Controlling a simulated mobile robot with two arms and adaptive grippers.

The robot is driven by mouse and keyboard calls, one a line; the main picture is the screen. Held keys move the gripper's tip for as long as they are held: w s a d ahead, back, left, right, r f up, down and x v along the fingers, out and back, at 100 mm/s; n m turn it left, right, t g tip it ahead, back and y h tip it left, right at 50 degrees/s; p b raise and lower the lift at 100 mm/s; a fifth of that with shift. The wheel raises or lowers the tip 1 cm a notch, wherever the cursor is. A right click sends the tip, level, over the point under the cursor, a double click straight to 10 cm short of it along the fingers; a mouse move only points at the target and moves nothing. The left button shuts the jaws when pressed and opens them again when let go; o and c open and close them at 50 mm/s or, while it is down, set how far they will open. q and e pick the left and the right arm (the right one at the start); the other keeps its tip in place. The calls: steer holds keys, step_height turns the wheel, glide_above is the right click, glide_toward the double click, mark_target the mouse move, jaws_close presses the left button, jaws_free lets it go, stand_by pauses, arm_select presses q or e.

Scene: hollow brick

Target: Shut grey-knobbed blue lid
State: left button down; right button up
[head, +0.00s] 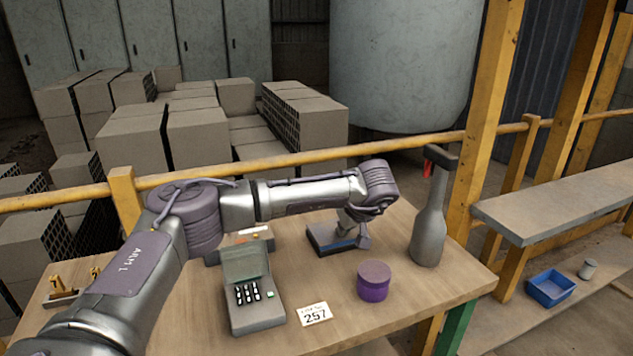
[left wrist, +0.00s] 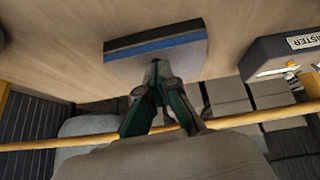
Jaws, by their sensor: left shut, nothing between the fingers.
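A low dark box with a blue strip (head: 322,239) lies on the wooden table behind the purple tub. In the left wrist view the box (left wrist: 155,50) shows a dark band and a blue band. I cannot make out a grey knob, and I cannot tell how far the blue lid is open. My left gripper (head: 364,243) is at the box's right part, fingers shut and empty. In the left wrist view the gripper (left wrist: 157,68) has its tips over or against the box's blue side; contact is unclear. My right gripper is not in view.
A keypad box with raised cover (head: 250,290), a number card (head: 315,314), a purple tub (head: 374,281) and a tall grey bottle (head: 430,225) stand around on the table (head: 400,325). A labelled box (left wrist: 270,58) is beside the blue-striped one. A yellow rail (head: 300,157) runs behind.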

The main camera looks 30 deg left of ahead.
arm_select(q)
steer(key=shift+s+f, duration=0.1)
steer(key=shift+f, duration=0.05)
step_height(320, 180, up, 5)
steer(key=p, duration=0.3)
steer(key=s+d+r+b, duration=0.1)
steer(key=s+d+b, duration=0.1)
steer(key=s+d, duration=0.4)
steer(key=shift+s+d+r, duration=0.15)
steer(key=shift+s+d, duration=0.2)
steer(key=shift+d, duration=0.35)
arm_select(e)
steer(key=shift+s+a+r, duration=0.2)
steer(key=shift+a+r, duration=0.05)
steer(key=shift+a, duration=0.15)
